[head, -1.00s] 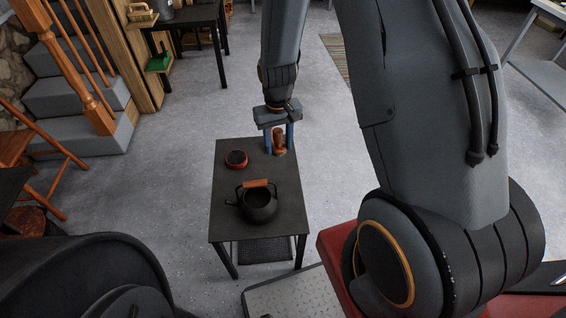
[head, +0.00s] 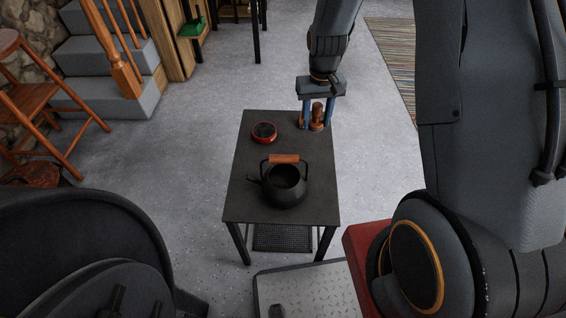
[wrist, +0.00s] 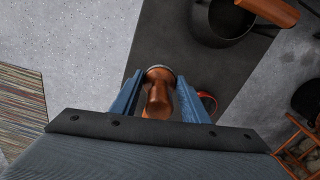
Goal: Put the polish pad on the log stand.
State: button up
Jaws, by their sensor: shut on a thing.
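A turned brown wooden piece with a knob handle and round base, which I take as the polish pad (head: 318,113), is at the far right corner of a dark table (head: 250,205). My gripper (head: 317,122) points down with its blue fingers on either side of the pad, shut on it. The wrist view shows the pad (wrist: 158,97) between the fingers (wrist: 160,100). I cannot tell whether its base touches the tabletop. I cannot make out with certainty which thing is the log stand.
A black kettle (head: 285,187) with a wooden handle stands on the near half of the table. A round red-rimmed tin (head: 264,132) lies left of my gripper. A wooden chair (head: 45,105) and stairs (head: 90,70) are at left. The floor right of the table is open.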

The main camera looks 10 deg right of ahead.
aim_at(313, 123)
jog(key=w+f+b, duration=0.1)
jog(key=f+b, duration=0.2)
jog(key=w+f+b, duration=0.1)
jog(key=shift+w+f+b, duration=0.15)
jog(key=shift+w+b, duration=0.15)
jog(key=shift+w, duration=0.05)
notch_tip(313, 123, down, 10)
jog(key=shift+r, duration=0.1)
dwell(0.4)
jog(key=o, duration=1.1)
jog(key=shift+c, duration=0.2)
